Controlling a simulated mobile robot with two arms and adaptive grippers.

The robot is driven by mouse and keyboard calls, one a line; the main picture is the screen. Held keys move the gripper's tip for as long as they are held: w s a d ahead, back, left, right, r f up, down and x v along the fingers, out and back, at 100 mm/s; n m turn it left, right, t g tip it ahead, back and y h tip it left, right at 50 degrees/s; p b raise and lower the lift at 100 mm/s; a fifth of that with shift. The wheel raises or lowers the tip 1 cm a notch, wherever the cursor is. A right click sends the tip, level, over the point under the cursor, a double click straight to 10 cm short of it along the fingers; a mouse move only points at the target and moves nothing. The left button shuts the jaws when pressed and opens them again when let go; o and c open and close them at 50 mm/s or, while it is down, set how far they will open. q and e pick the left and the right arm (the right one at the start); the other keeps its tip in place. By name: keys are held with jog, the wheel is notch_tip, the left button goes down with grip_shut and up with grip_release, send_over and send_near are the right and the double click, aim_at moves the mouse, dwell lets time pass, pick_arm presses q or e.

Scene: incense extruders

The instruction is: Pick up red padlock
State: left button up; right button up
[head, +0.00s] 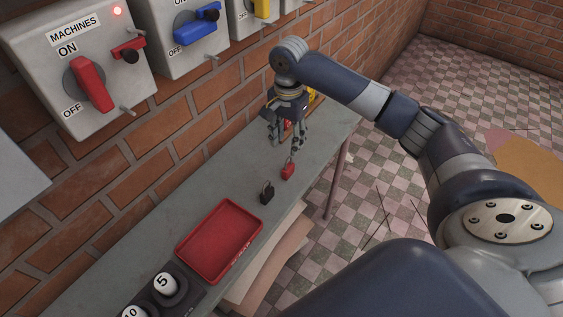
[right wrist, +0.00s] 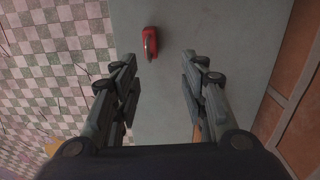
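In the right wrist view the red padlock (right wrist: 150,43) lies beyond the fingertips, a little left of the middle of the gap. My right gripper (head: 287,146) hangs over the table just behind and above the padlock, pointing down. Its fingers (right wrist: 160,68) are spread wide with nothing between them, and they are apart from the padlock. My left gripper is in neither view.
A black padlock (head: 267,193) stands left of the red one. A red tray (head: 219,241) and black weights marked 5 (head: 163,283) and 10 are further left on the grey table (head: 210,183). Switch boxes (head: 80,68) hang on the brick wall behind. A yellow item (head: 312,95) is partly hidden behind my gripper.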

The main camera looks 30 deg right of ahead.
aim_at(288, 166)
jog(key=f, duration=0.2)
jog(key=s+f, duration=0.1)
jog(key=f, duration=0.1)
jog(key=shift+f, duration=0.35)
jog(key=f, duration=0.4)
jog(key=shift+s+a+f+p, duration=0.25)
jog(key=shift+s+f+p, duration=0.1)
jog(key=shift+s+p, duration=0.05)
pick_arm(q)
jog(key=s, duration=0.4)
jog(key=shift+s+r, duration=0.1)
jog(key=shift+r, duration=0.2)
pick_arm(e)
grip_shut()
